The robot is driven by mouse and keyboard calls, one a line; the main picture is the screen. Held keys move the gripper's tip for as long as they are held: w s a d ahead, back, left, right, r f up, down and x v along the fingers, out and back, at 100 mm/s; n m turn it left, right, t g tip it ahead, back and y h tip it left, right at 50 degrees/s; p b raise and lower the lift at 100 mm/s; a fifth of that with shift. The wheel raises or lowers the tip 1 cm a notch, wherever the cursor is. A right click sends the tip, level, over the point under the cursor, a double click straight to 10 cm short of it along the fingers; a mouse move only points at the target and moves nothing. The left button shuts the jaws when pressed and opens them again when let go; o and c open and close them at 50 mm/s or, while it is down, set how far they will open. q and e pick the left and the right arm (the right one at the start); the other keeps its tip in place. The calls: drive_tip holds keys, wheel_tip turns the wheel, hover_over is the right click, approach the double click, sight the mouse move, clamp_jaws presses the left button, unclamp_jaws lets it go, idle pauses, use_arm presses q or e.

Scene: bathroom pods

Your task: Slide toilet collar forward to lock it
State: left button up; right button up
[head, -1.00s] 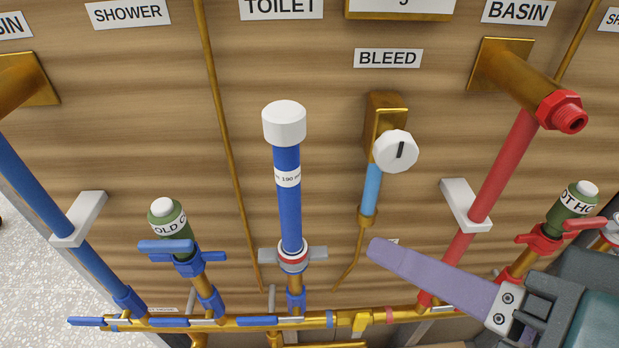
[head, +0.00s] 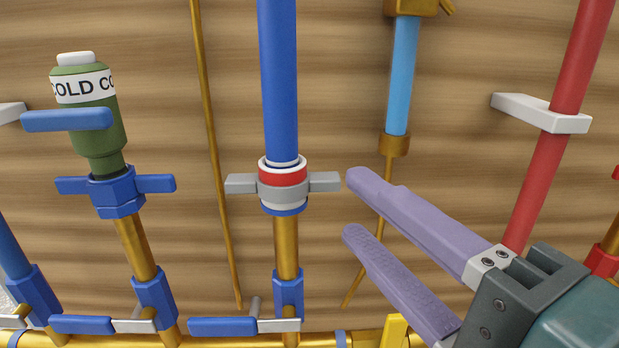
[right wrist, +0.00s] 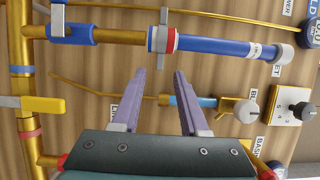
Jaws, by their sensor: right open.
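The toilet collar (head: 283,190) is a grey ring with two side lugs and a red band, around the foot of the upright blue toilet pipe (head: 280,80). A brass pipe (head: 286,245) runs below it. In the right wrist view the collar (right wrist: 158,39) lies ahead of the fingertips, a little left of the gap's middle. My right gripper (head: 352,205) is open and empty, its two purple fingers pointing at the collar's right lug from the right, apart from it. The gripper also shows in the right wrist view (right wrist: 172,73). My left gripper is not in view.
A green COLD cylinder valve (head: 95,115) with blue handles stands at left. A light blue bleed pipe (head: 402,75) hangs behind my fingers, and a red pipe (head: 545,180) stands at right. A brass manifold (head: 360,338) with blue levers (head: 222,327) runs along the bottom.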

sight(333, 185)
drive_tip(key=x, duration=0.6)
drive_tip(key=shift+w+a, duration=0.1)
drive_tip(key=shift+w, duration=0.2)
clamp_jaws()
idle(1.1)
